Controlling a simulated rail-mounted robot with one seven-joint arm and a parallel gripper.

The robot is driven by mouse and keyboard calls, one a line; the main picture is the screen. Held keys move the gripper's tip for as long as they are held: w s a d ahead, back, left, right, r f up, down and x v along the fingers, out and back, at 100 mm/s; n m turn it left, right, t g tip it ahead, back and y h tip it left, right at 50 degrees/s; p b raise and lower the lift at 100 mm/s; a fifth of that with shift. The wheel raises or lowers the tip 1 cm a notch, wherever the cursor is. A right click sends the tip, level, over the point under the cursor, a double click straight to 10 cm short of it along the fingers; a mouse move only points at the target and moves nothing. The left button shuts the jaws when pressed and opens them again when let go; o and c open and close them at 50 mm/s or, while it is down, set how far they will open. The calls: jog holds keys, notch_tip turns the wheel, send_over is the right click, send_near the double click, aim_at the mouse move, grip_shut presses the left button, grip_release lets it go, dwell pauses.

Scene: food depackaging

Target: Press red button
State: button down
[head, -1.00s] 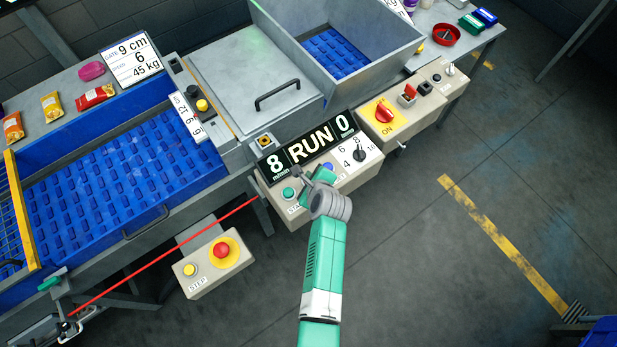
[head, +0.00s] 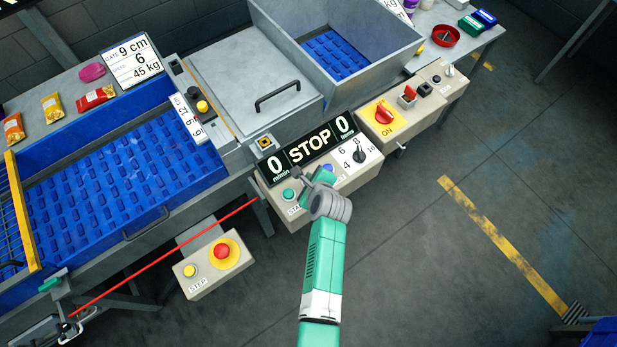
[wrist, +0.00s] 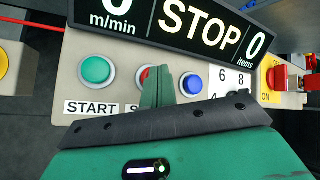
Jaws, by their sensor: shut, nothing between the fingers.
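The red button (wrist: 144,74) sits on the beige control panel between the green START button (wrist: 96,70) and the blue button (wrist: 191,84). Most of it is hidden behind my gripper (wrist: 161,72), whose shut, empty fingers are at it and appear to touch it. In the head view my gripper (head: 304,181) covers the red button, with the green button (head: 288,194) just left. The display (head: 308,145) above the panel reads 0 m/min, STOP, 0 items.
A separate box carries a red mushroom button (head: 222,250) on yellow and a yellow STEP button (head: 190,270). Open floor is at the right.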

jog(key=shift+r+p, duration=0.4)
jog(key=shift+r, duration=0.2)
notch_tip(320, 180, up, 5)
jog(key=p, duration=0.5)
jog(key=shift+r, duration=0.15)
dwell(1.0)
